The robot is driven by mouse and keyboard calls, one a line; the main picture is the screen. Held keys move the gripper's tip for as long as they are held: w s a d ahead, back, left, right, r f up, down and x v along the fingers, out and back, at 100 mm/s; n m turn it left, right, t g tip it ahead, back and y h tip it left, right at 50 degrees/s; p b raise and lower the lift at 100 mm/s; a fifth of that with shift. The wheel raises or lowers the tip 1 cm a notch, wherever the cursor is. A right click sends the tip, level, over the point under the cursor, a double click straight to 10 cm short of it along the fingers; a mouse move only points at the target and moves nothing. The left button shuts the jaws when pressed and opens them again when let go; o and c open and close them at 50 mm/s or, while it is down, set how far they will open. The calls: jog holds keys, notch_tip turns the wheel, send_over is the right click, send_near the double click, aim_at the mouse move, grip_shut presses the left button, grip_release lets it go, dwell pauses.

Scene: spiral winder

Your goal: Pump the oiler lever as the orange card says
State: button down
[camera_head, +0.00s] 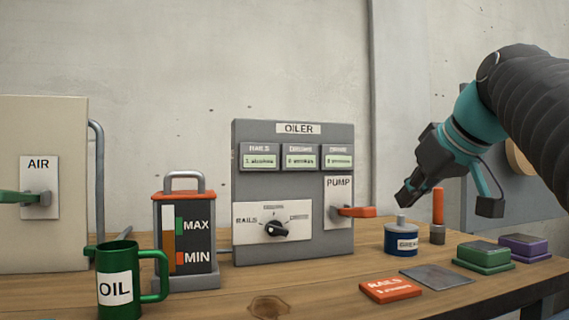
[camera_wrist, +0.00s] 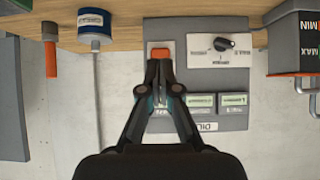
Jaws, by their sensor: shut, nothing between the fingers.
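The grey oiler box (camera_head: 293,182) stands upright on the bench. Its orange pump lever (camera_head: 356,211) sticks out at the right under the PUMP label, and its end shows in the wrist view (camera_wrist: 160,53). Its dark selector knob (camera_head: 277,229) appears turned toward RAILS. The rails display (camera_head: 260,161) seems to read 1; the other two seem to read 0. The orange card (camera_head: 390,289) lies flat and says RAILS, with a small second line, perhaps 3 strokes. My gripper (camera_head: 405,197) is shut and empty, right of the lever; in the wrist view its fingertips overlap the lever's end. Contact is unclear.
A blue grease tin (camera_head: 402,243) and an orange-handled tool (camera_head: 438,210) stand right of the oiler. Green (camera_head: 484,256) and purple (camera_head: 525,246) blocks and a grey plate (camera_head: 436,276) lie at right. A level gauge (camera_head: 186,237) and green OIL mug (camera_head: 117,285) stand left.

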jog(key=shift+r, duration=0.1)
jog(key=w+a+r+g+h+p, duration=0.1)
jog(key=w+a+r+g+p, duration=0.1)
jog(key=w+r+p, duration=0.4)
notch_tip(320, 180, up, 4)
jog(key=p, duration=0.3)
jog(key=shift+w+r+g, duration=0.25)
jog(key=shift+w+g, duration=0.1)
jog(key=shift+g, duration=0.05)
jog(key=shift+a, duration=0.1)
